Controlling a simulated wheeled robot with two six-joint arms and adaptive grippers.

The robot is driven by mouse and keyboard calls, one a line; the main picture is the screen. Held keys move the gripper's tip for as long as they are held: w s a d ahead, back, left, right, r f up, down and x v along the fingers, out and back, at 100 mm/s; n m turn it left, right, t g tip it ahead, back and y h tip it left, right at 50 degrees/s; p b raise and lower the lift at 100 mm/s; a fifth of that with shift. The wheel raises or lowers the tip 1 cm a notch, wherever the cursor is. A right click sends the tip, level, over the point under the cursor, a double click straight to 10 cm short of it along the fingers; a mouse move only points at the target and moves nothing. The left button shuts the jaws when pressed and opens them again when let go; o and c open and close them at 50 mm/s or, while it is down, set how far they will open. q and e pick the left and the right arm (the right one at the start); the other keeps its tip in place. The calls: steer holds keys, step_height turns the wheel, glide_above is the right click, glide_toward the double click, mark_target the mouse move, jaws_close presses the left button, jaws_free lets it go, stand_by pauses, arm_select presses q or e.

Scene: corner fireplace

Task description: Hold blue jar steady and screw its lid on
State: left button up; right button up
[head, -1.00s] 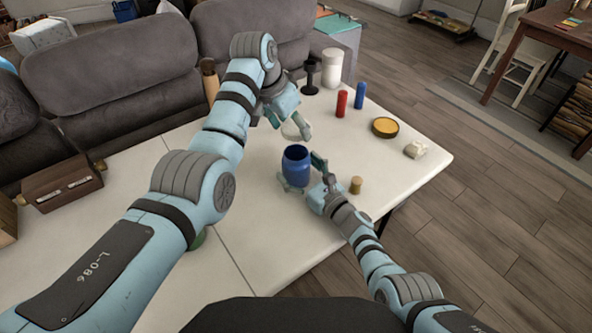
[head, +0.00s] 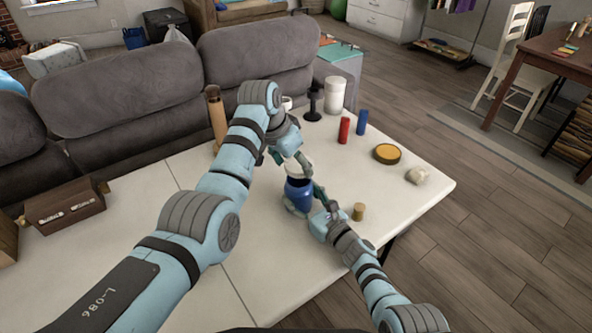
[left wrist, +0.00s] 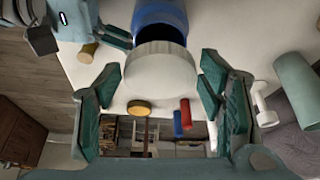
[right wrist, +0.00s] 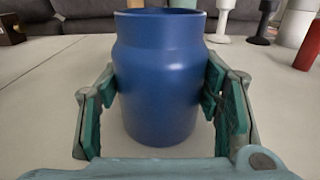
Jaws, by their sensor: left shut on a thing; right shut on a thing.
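The blue jar (head: 298,194) stands upright on the white table, and it fills the middle of the right wrist view (right wrist: 158,80). My right gripper (head: 304,205) is shut on the jar's body, with a finger on each side. My left gripper (head: 296,163) is shut on the white lid (left wrist: 160,72). It holds the lid just above the jar's mouth. In the left wrist view a dark strip of the open mouth shows between the lid and the blue jar wall (left wrist: 160,12). Whether the lid touches the rim cannot be told.
A small cork-coloured cylinder (head: 358,211) stands close to my right gripper. A yellow-topped round tin (head: 387,153), a red cylinder (head: 344,130) and a blue cylinder (head: 362,123) stand farther right. A wooden box (head: 64,207) lies at left. The table's right edge is near.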

mark_target(294, 177)
arm_select(q)
steer(key=shift+f, duration=0.9)
steer(key=shift+f, duration=0.95)
steer(key=shift+f, duration=0.55)
steer(key=o, duration=0.8)
steer(key=shift+c, duration=0.2)
arm_select(e)
jaws_close()
arm_select(q)
steer(key=shift+r, duration=2.3)
steer(key=o, duration=0.4)
